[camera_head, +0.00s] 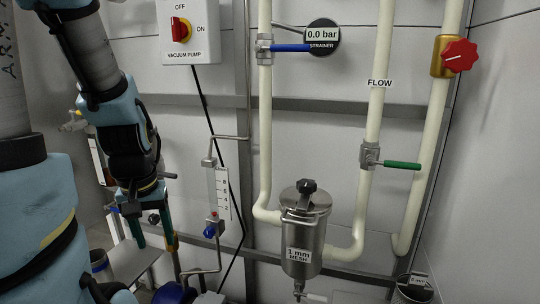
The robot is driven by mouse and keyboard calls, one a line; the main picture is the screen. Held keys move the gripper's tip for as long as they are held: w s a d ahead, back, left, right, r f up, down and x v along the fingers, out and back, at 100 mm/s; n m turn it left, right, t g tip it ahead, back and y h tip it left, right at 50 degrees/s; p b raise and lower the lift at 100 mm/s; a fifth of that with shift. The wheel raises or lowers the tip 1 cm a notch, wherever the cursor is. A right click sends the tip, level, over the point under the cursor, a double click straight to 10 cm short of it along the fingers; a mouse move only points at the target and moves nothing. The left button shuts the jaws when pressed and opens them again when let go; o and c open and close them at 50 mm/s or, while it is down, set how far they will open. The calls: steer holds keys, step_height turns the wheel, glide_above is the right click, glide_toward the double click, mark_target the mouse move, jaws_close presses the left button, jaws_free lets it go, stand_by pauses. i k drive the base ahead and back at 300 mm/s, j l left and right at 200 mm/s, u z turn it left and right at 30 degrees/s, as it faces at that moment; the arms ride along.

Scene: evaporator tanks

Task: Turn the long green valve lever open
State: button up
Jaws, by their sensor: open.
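The long green valve lever (402,165) points right, roughly level, across its upright cream pipe. It is fixed to a metal valve body (369,156) below the FLOW label. My gripper (153,236) hangs low at the left, pointing down, with its two fingers apart. It is far left of the green lever and lower than it, touching no part of it. Nothing shows held between the fingers. The green lever is fully in view.
A blue lever (290,47) sits on the left pipe, near a 0.0 bar gauge (322,36). A red knob (460,56) is at right. A steel strainer (303,230) and a sight tube (216,195) stand between my gripper and the green lever.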

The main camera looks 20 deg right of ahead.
mark_target(370, 161)
steer(key=k+l+z, duration=0.15)
steer(key=z, duration=0.25)
steer(key=k+l+z, duration=0.1)
steer(key=z, duration=0.35)
